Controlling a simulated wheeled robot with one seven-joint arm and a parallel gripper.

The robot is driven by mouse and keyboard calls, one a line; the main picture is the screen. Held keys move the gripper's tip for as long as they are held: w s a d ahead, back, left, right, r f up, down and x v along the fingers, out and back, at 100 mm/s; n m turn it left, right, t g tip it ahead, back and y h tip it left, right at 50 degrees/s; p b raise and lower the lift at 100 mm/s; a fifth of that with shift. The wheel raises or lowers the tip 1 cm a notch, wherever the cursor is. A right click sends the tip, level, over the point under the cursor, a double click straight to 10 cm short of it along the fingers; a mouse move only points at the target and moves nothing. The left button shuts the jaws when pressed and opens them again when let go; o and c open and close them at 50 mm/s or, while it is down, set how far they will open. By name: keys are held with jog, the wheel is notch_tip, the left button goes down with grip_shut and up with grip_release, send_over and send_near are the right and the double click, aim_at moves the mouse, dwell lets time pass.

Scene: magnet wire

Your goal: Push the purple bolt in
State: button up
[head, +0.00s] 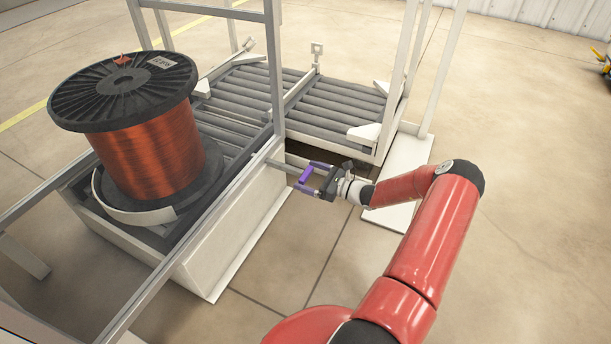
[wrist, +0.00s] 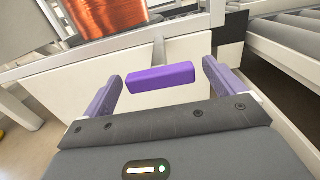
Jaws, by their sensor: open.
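The purple bolt (head: 306,174) is a short bar at the right side of the white conveyor frame, just past the end of my arm. In the wrist view the purple bolt (wrist: 160,83) lies crosswise in front of the white panel, between my two purple fingers. My gripper (head: 309,178) is open, with a gap showing on each side of the bolt. Its fingers reach toward the frame.
A large copper wire spool (head: 148,150) stands on the left roller conveyor. A second roller conveyor (head: 330,100) lies behind, beyond a dark gap. White upright posts and rails surround the gripper area.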

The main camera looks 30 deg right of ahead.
jog(key=shift+w+a, duration=0.45)
jog(key=shift+w, duration=0.15)
